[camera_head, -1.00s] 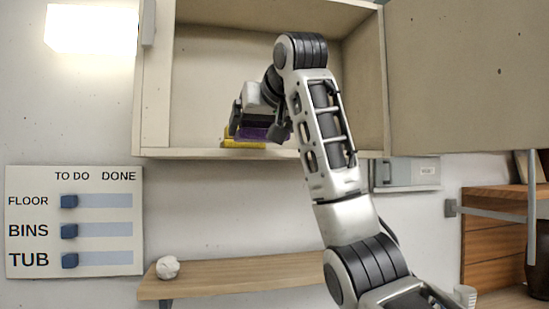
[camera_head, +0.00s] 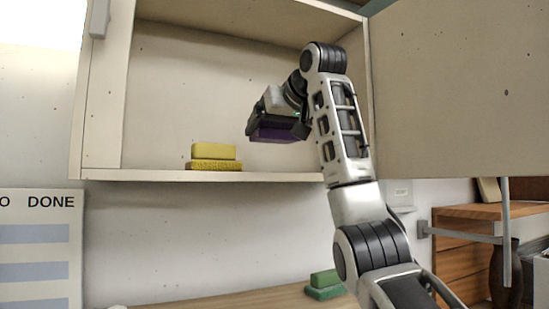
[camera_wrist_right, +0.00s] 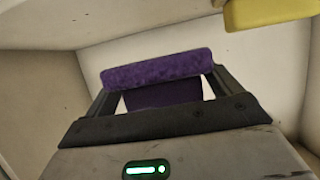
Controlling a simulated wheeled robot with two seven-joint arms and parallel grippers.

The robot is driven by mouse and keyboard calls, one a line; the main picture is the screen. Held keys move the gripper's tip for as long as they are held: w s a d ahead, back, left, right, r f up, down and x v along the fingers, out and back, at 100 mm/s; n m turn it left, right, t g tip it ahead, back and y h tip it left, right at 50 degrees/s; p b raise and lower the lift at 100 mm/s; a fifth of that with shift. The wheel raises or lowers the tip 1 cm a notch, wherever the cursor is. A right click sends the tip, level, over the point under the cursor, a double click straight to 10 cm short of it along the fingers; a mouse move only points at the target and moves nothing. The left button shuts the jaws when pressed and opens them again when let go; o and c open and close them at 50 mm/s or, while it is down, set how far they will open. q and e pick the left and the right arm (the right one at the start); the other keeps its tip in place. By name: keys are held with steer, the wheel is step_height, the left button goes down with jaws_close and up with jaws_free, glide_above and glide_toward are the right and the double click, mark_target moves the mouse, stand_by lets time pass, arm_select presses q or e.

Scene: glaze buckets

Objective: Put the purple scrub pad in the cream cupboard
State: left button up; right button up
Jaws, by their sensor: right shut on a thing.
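The purple scrub pad (camera_head: 275,135) is in my right gripper (camera_head: 258,124), inside the cream cupboard (camera_head: 150,175). The wrist view shows the purple pad (camera_wrist_right: 155,69) between the two fingers of the right gripper (camera_wrist_right: 160,85), which is shut on it. In the head view the pad appears above the cupboard floor, with a gap below it. A yellow scrub pad (camera_head: 213,151) rests on the cupboard floor to its left; yellow also shows at the top right of the wrist view (camera_wrist_right: 268,11). My left gripper is not in view.
The cupboard door (camera_head: 450,90) stands open on the right. The cupboard floor right of the yellow pad looks clear. A green scrub pad (camera_head: 325,282) sits on the wooden shelf (camera_head: 230,300) below. A wooden drawer unit (camera_head: 455,245) stands at lower right.

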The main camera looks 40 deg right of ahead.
mark_target(276, 143)
steer(key=w+f, duration=0.1)
steer(key=d+f, duration=0.1)
steer(key=shift+w+d+f, duration=0.2)
steer(key=shift+w+f, duration=0.1)
steer(key=shift+w, duration=0.05)
steer(key=f, duration=0.3)
steer(key=shift+w+d, duration=0.25)
steer(key=shift+w, duration=0.1)
steer(key=shift+f, duration=0.45)
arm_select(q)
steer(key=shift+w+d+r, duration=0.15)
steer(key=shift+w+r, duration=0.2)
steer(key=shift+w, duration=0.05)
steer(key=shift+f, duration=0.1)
